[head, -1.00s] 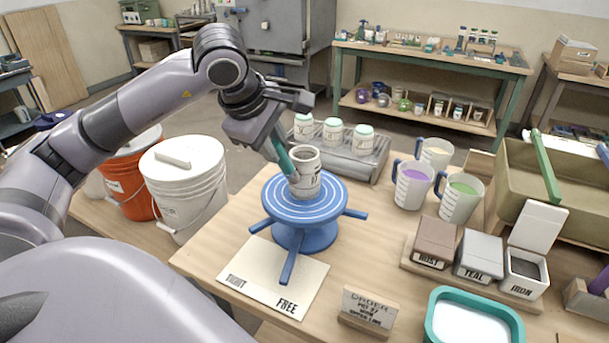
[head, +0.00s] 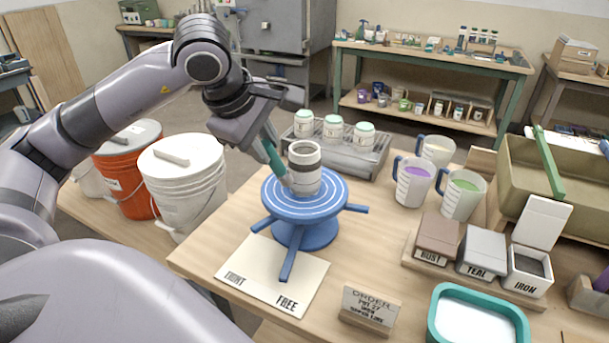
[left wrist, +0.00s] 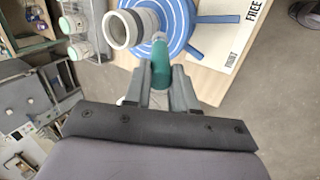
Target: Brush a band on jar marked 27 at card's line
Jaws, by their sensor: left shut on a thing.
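The jar (head: 306,185) stands upright on the blue banded turntable (head: 328,203). It is pale, with a dark grey band round its upper part; I cannot read its number here. My left gripper (head: 266,143) is shut on a brush with a teal handle (head: 273,158), tilted down so its tip is at the jar's left side. I cannot tell if the bristles touch. The left wrist view shows the brush (left wrist: 160,62) beside the jar (left wrist: 147,20). The order card (head: 368,308) reads pot 27, iron, upper line. The iron glaze box (head: 527,283) is open. My right gripper is not in view.
Rust (head: 437,238) and teal (head: 481,252) boxes are closed. A teal-rimmed tray (head: 437,318) is at front right. Several jugs stand behind; lidded jars line a grey rack (head: 345,157). White (head: 185,190) and orange (head: 128,180) buckets stand left. A front/free sheet (head: 272,277) lies before the turntable.

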